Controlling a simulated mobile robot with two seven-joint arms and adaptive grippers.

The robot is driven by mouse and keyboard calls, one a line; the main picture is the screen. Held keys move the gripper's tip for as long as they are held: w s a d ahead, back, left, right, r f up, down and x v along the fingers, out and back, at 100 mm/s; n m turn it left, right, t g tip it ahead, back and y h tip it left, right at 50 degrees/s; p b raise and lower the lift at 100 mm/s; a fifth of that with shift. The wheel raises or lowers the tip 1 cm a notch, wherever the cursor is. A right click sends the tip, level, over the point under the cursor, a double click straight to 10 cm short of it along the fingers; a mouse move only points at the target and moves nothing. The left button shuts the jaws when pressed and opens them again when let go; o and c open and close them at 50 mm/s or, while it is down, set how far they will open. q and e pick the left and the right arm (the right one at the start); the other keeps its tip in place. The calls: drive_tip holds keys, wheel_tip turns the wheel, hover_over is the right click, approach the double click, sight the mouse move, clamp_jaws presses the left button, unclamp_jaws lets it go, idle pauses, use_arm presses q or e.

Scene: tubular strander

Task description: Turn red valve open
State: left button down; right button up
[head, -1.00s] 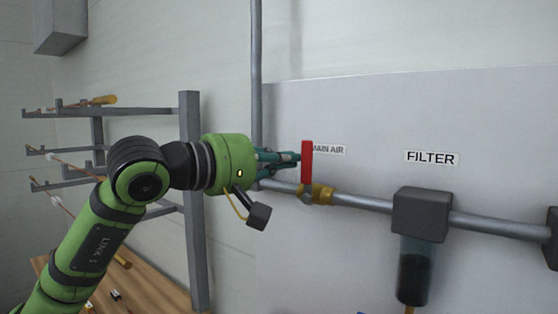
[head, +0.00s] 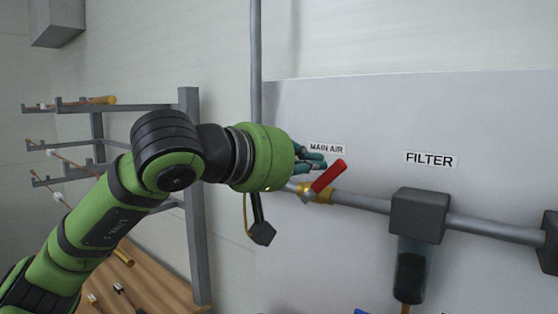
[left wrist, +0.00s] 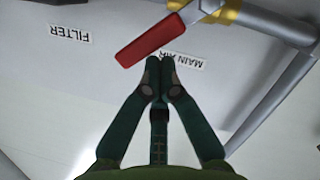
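The red valve handle (head: 328,176) sits on the brass valve body (head: 316,194) on the grey air pipe, just below the MAIN AIR label (head: 327,148). The handle slants up and to the right from the valve. My left gripper (head: 322,160) is beside the handle on its left, its fingertips close to it. In the left wrist view the fingers (left wrist: 160,66) are together with nothing between them, and the red handle (left wrist: 150,41) lies just beyond the tips. Whether they touch it is not clear. My right gripper is not in view.
The filter (head: 419,214) hangs on the pipe to the right, under the FILTER label (head: 431,159). A vertical pipe (head: 256,60) rises behind my left gripper. A grey rack post (head: 196,240) and a wooden surface (head: 150,280) are at left.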

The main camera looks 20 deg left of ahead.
sight(330, 182)
use_arm(q)
drive_tip(key=shift+s+d+f+m+y, duration=0.15)
drive_tip(key=shift+d+f+m+y, duration=0.1)
drive_tip(key=shift+d+m, duration=0.25)
drive_tip(key=shift+s+d+f+m+y, duration=0.2)
drive_tip(key=shift+d+m, duration=0.1)
drive_tip(key=shift+m, duration=0.4)
drive_tip(key=shift+s+d+f+m+y+b, duration=0.1)
drive_tip(key=shift+d+f+m+y+b, duration=0.15)
drive_tip(key=shift+d+f+m+b, duration=0.25)
drive_tip(key=shift+s+d+f+m+y+b, duration=0.1)
drive_tip(key=shift+d+f+m+y+b, duration=0.2)
drive_tip(key=shift+m+b, duration=0.45)
drive_tip(key=shift+d+f, duration=0.15)
drive_tip(key=shift+f, duration=0.15)
drive_tip(key=shift+s+b, duration=0.1)
drive_tip(key=shift+b, duration=0.2)
